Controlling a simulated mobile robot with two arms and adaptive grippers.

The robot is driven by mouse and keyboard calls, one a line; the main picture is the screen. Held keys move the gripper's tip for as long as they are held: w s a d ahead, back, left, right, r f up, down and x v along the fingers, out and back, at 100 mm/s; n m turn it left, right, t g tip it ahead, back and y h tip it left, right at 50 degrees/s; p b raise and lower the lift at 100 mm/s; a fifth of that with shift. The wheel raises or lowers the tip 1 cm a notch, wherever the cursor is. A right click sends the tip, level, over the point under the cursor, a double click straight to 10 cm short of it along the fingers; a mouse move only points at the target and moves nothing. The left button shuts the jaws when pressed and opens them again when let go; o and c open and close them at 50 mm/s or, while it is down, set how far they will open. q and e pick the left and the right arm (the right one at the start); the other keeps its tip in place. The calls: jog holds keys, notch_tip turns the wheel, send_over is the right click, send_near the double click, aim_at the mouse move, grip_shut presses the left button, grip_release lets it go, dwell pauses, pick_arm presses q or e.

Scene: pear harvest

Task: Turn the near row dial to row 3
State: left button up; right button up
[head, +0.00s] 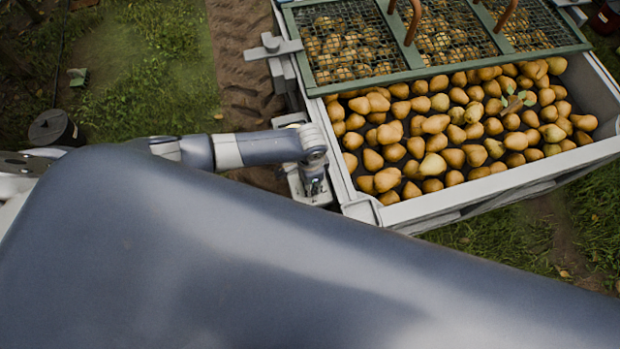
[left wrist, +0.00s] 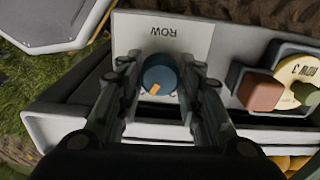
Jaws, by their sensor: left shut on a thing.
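The near row dial (left wrist: 159,79) is a round blue knob with an orange mark, set on a pale panel (left wrist: 190,33) lettered ROW, which appears upside down in the left wrist view. The orange mark points to the lower left in that view. The fingers of my left gripper (left wrist: 160,84) stand on both sides of the dial and are shut on it. Most of the numbers around the dial are hidden or too small to read. In the head view my left gripper (head: 313,186) is at the bin's left side, where the dial is hidden. My right gripper is out of view.
A reddish block (left wrist: 262,92) and a round cream tag (left wrist: 300,72), seemingly marked with a 3, are right of the panel. The grey bin (head: 470,196) holds many pears, with a green-framed mesh (head: 408,45) behind. Grass lies left.

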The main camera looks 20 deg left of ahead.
pick_arm(q)
jog(key=shift+m, duration=0.5)
jog(key=o, duration=1.1)
jog(key=shift+c, duration=0.2)
notch_tip(320, 180, up, 12)
dwell(0.3)
